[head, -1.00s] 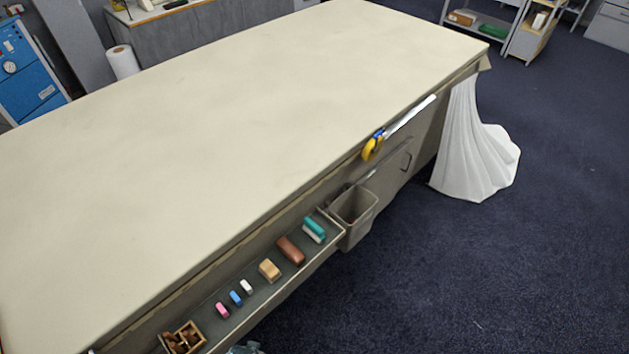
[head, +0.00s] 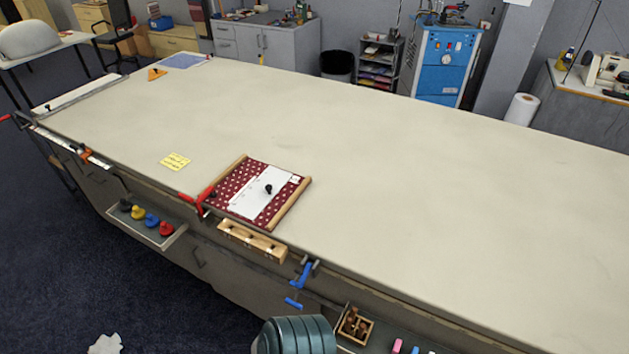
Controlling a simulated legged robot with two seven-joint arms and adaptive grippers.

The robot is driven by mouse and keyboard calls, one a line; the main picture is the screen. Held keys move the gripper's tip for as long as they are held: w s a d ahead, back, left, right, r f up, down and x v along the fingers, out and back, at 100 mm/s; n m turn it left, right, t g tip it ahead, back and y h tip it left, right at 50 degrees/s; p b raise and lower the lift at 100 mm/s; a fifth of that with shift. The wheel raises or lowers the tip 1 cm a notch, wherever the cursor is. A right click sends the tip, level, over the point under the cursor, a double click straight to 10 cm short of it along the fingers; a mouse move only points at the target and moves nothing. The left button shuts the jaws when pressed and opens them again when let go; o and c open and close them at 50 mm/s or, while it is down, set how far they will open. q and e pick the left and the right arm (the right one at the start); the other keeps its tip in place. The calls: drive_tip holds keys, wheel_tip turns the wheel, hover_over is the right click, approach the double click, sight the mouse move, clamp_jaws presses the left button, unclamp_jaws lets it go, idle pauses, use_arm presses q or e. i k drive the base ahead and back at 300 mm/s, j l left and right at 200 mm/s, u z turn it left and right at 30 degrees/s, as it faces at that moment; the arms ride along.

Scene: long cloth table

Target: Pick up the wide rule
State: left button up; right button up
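A long, flat, pale strip that looks like a rule (head: 78,94) lies across the far left end of the cloth table (head: 400,180). A narrower light strip (head: 68,143) runs along the table's front left side, by an orange clamp (head: 92,158). I cannot tell for sure which of them is the wide rule. Neither gripper shows in the head view. Only a ribbed grey-green link of my own arm shows at the bottom edge.
A framed red dotted cloth with a white sheet (head: 262,193) lies near the front edge, beside a red clamp (head: 201,199). A yellow note (head: 175,161) lies to its left. A blue clamp (head: 302,275) and a tray of weights (head: 146,222) stick out in front. The table's right half is clear.

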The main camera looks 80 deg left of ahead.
sight(249, 204)
drive_tip(key=u, duration=3)
drive_tip(key=i+j, duration=0.45)
drive_tip(key=j, duration=0.15)
drive_tip(key=i+j+z, duration=0.2)
drive_tip(key=z, duration=0.2)
drive_tip(key=i+j+z, duration=0.1)
drive_tip(key=j+z, duration=0.3)
drive_tip(key=i+j+z, duration=0.1)
drive_tip(key=j+z, duration=0.25)
